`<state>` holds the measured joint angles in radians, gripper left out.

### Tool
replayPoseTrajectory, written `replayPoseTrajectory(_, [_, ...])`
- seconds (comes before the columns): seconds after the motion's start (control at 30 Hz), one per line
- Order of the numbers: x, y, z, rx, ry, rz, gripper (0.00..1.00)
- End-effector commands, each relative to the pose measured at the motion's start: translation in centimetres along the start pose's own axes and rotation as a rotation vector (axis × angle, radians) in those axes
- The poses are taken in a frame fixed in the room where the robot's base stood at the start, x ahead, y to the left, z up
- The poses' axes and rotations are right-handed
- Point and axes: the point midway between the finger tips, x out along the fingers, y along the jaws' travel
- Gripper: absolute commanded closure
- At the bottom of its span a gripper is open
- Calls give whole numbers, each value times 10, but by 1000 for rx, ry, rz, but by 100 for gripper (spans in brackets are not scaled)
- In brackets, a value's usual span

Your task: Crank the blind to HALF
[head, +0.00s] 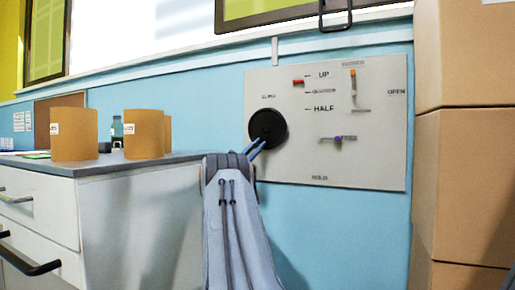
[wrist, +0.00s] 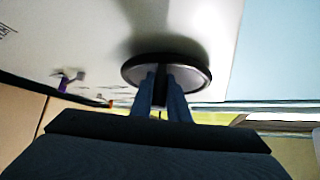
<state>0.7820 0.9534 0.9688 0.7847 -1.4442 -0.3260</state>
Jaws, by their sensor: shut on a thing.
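A black round crank wheel (head: 267,127) is mounted on the pale wall panel (head: 290,165). My gripper (head: 257,149) reaches it from below, with its blue fingers at the wheel's lower edge. In the wrist view my gripper (wrist: 161,90) is shut on a dark upright crank handle (wrist: 160,88) in front of the wheel (wrist: 193,73). A red pointer (head: 298,82) sits on the panel just below the UP mark and well above the HALF mark (head: 323,109). The white blind (head: 140,30) shows only in part at the top of the head view.
An orange lever (head: 353,82) and a purple knob (head: 338,139) are on the panel's right side. Cardboard boxes (head: 465,170) stand at the right. A drawer counter (head: 150,215) at the left carries brown paper rolls (head: 74,135) and a bottle (head: 117,130).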

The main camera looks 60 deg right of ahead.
Motion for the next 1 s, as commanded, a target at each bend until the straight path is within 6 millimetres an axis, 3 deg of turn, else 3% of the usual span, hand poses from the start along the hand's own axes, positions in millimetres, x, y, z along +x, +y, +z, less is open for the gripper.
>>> replayPoseTrajectory(0.1, [2, 0, -1, 1, 0, 0, 100])
replayPoseTrajectory(0.13, [2, 0, -1, 0, 0, 0, 82])
replayPoseTrajectory(0.23, [1, 0, -1, 0, 0, 0, 67])
replayPoseTrajectory(0.63, [5, -6, -6, 3, -1, -2, 67])
replayPoseTrajectory(1.0, [46, -39, -48, 6, 3, -2, 67])
